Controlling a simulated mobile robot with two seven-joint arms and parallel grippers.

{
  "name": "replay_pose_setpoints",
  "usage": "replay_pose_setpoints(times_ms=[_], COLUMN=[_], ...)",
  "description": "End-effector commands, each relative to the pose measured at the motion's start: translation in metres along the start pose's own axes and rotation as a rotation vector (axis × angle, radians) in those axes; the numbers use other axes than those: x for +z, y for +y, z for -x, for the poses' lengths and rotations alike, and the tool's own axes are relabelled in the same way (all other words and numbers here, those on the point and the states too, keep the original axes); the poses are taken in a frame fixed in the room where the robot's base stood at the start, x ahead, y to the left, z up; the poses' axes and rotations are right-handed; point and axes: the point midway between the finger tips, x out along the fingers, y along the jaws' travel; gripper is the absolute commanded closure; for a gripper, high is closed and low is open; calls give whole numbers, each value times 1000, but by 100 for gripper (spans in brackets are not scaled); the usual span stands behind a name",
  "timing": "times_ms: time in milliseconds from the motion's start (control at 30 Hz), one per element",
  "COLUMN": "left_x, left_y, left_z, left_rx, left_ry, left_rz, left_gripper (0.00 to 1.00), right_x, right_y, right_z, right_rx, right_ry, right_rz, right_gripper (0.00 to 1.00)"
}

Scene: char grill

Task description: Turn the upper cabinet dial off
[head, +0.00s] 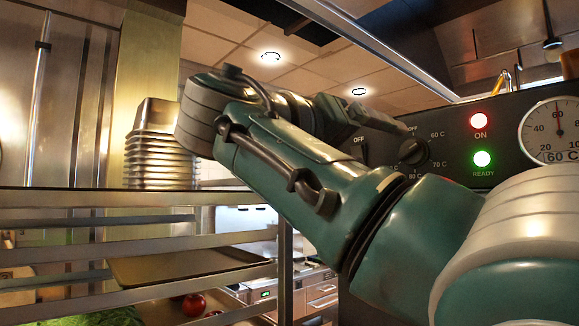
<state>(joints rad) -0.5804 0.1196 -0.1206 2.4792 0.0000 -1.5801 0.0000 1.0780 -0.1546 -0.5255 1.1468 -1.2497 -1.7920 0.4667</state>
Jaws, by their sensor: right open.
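A dark control panel (455,150) stands at the right. Its round black dial (413,152) has marks OFF, 60 C, 70 C and 80 C around it. I cannot tell clearly which mark the dial points to. My right arm comes in from the lower right and bends back toward the panel. My right gripper (388,122) is open, with its dark fingers just above and left of the dial, near the OFF mark. Whether it touches the dial is unclear. My left gripper is not in view.
The panel has a lit red ON lamp (479,121), a lit green READY lamp (482,158) and a temperature gauge (555,130). A metal rack (100,197) at the left holds stacked pans (158,160). A tray (185,265) and tomato (193,304) lie lower.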

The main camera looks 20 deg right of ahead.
Motion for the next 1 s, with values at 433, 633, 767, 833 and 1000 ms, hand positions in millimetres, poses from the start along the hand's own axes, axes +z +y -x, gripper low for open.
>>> replay_pose_setpoints(times_ms=[433,633,767,833,1000], left_x=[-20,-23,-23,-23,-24], left_y=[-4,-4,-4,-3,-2], left_z=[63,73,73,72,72], left_rx=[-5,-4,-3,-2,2], left_ry=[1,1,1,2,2], left_rz=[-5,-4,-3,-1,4], left_gripper=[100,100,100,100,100], right_x=[-6,-2,0,0,0], right_y=[5,2,0,0,0], right_z=[-75,-94,-98,-98,-97], right_rx=[4,1,-1,-1,-1], right_ry=[-2,-1,-1,-1,-1], right_rz=[6,2,2,1,1], right_gripper=[18,18,18,18,26])
